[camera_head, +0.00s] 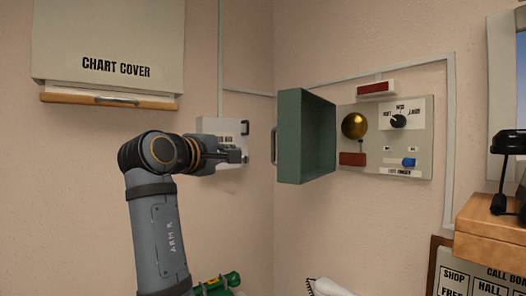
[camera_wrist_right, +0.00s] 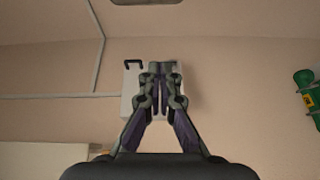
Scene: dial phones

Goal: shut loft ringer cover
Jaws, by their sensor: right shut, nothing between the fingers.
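The ringer cover (camera_head: 305,140) is a green box-shaped lid. It stands swung open, out from the left side of the loft ringer panel (camera_head: 425,135), with a handle (camera_head: 274,146) on its outer left face. The panel shows a brass bell (camera_head: 355,125), a black dial (camera_head: 398,121), a red block (camera_head: 352,159) and a blue switch (camera_head: 409,162). My right gripper (camera_head: 240,156) is shut and empty, left of the cover and apart from its handle. It also shows shut in the right wrist view (camera_wrist_right: 160,75). My left gripper is not in view.
A grey wall box (camera_head: 228,130) with a black handle is behind my right gripper. A chart cover (camera_head: 110,50) with a wooden ledge hangs upper left. A wooden shelf (camera_head: 490,225) with a black phone is at right. A green cylinder (camera_head: 220,283) is below.

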